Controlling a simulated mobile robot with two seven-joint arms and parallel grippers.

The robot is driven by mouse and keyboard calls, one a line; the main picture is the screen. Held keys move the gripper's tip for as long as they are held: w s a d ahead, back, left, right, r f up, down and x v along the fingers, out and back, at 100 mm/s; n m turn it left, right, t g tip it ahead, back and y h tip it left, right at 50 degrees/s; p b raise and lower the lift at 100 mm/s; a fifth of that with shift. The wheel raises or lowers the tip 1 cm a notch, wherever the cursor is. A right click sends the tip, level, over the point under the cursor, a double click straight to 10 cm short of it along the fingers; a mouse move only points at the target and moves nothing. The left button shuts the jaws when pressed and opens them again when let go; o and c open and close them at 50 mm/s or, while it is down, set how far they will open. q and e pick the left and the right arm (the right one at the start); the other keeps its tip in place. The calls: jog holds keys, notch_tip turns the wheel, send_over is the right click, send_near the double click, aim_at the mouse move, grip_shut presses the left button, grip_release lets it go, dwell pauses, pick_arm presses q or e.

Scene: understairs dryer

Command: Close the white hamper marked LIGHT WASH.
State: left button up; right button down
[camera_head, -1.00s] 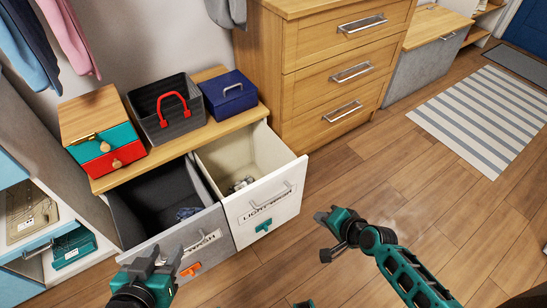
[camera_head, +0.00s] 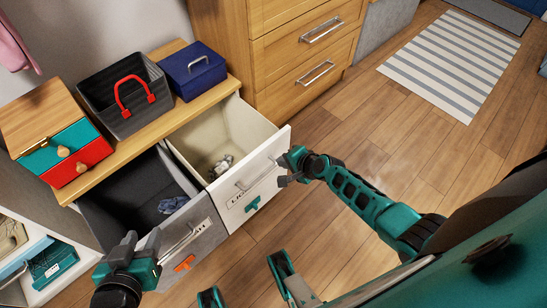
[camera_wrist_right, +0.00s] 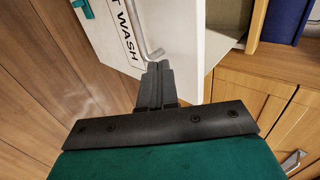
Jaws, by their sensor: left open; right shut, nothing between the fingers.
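The white hamper (camera_head: 262,192) is pulled open under the wooden bench top. Its front has a metal handle, a teal tag and a partly covered label; "T WASH" reads in the right wrist view (camera_wrist_right: 200,35). Some whitish-grey laundry (camera_head: 221,166) lies inside. My right gripper (camera_head: 287,168) is shut and empty at the right part of the white front, by the handle. In the wrist view its fingertips (camera_wrist_right: 160,68) are at the handle's end; I cannot tell whether they touch. My left gripper (camera_head: 142,243) is open and empty before the grey hamper.
The grey hamper (camera_head: 193,232), left of the white one, is also open, with blue cloth inside and an orange tag. A grey basket (camera_head: 100,95), blue box (camera_head: 193,72) and small drawer box (camera_head: 60,140) stand on the bench. Wooden drawers (camera_head: 290,40) stand right; floor is clear in front.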

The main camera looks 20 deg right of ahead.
aim_at(267, 152)
jog(key=w, duration=0.1)
jog(key=w+a, duration=0.1)
jog(key=w, duration=0.1)
jog(key=shift+w+a+f, duration=0.15)
jog(key=shift+w+f, duration=0.1)
jog(key=shift+w, duration=0.05)
pick_arm(q)
jog(key=shift+f, duration=0.55)
pick_arm(e)
jog(key=shift+w+a, duration=0.15)
jog(key=shift+w, duration=0.2)
pick_arm(q)
jog(key=shift+w, duration=0.1)
